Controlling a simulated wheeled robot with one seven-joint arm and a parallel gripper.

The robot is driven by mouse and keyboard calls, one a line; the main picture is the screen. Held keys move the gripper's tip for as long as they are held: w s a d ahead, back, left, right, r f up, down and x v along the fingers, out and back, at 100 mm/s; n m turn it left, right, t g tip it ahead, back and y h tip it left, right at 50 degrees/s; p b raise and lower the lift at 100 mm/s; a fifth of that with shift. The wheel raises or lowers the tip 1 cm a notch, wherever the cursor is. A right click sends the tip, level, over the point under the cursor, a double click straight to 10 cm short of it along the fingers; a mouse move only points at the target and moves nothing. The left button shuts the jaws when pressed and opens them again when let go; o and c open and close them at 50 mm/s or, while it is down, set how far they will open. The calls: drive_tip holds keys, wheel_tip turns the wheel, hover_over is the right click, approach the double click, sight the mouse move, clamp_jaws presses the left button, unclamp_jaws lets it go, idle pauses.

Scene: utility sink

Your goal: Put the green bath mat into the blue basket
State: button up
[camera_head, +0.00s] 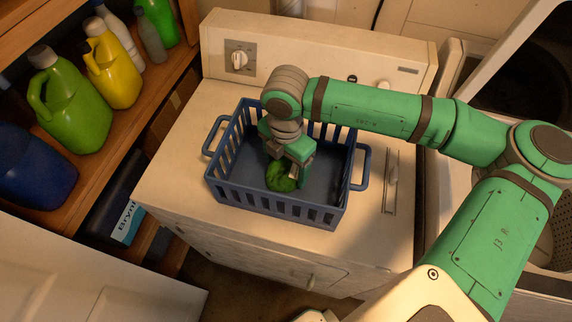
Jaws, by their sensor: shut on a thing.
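The blue basket (258,201) stands on top of a white appliance. It has slatted walls and a handle at each end. The green bath mat (280,178) is a small bunched bundle inside the basket's walls, near the front wall. My gripper (290,172) points down into the basket and is shut on the mat. The fingertips are partly hidden by the mat and the gripper body. I cannot tell whether the mat touches the basket floor.
The white appliance (175,190) has a knob panel at the back. A wooden shelf (100,175) at the left holds green, yellow and blue jugs and bottles. An open machine (525,75) is at the right. The appliance top left of the basket is clear.

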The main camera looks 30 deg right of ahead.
sight(286, 168)
drive_tip(key=o, duration=1.2)
wheel_tip(286, 168, up, 12)
drive_tip(key=shift+r, duration=0.1)
